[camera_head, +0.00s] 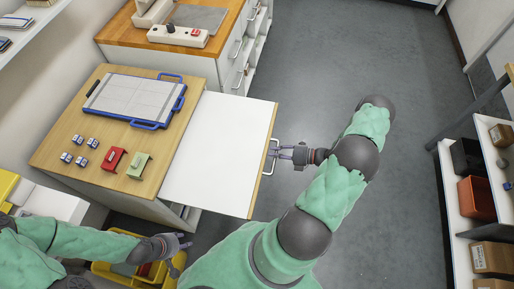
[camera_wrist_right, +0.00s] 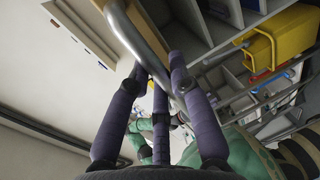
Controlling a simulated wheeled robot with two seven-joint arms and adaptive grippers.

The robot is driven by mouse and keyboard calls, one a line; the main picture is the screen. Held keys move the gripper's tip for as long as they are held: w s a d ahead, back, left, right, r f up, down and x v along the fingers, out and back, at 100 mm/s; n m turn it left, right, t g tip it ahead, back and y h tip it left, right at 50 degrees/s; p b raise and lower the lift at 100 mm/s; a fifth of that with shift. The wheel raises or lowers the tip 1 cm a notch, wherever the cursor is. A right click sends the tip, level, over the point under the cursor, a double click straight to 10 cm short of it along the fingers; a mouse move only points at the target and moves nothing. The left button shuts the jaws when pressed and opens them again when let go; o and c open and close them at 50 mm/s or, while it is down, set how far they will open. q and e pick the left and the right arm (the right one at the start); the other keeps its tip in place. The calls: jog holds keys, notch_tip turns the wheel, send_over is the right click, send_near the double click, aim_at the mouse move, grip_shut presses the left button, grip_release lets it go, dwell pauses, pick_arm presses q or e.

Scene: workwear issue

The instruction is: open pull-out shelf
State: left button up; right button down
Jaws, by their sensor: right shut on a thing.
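The pull-out shelf (camera_head: 215,150) is a white panel with a wooden front edge, extended to the right from under the wooden worktop (camera_head: 60,133). A metal bar handle (camera_head: 270,158) is on its front edge. My right gripper (camera_head: 284,153) is at the handle, with its fingers closed around the bar. In the right wrist view the handle bar (camera_wrist_right: 146,42) passes between the fingers of my right gripper (camera_wrist_right: 158,75). My left gripper (camera_head: 184,241) is at the lower left, near a yellow bin and away from the shelf; its finger opening is too small to tell.
On the worktop are a blue-framed tray (camera_head: 135,97), several small blue-and-white items, a red item (camera_head: 113,159) and a green item (camera_head: 138,165). A yellow bin (camera_head: 115,250) stands below. Shelving with boxes (camera_head: 477,200) is at the right. The grey floor between is clear.

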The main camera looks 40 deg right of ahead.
jog(key=shift+f+v, duration=0.2)
jog(key=shift+v, duration=0.8)
jog(key=shift+f+v, duration=0.25)
jog(key=shift+v, duration=0.75)
jog(key=shift+s, duration=0.1)
jog(key=c, duration=1.1)
grip_release()
jog(key=shift+d, duration=0.1)
jog(key=v, duration=1.2)
jog(key=shift+f, duration=0.1)
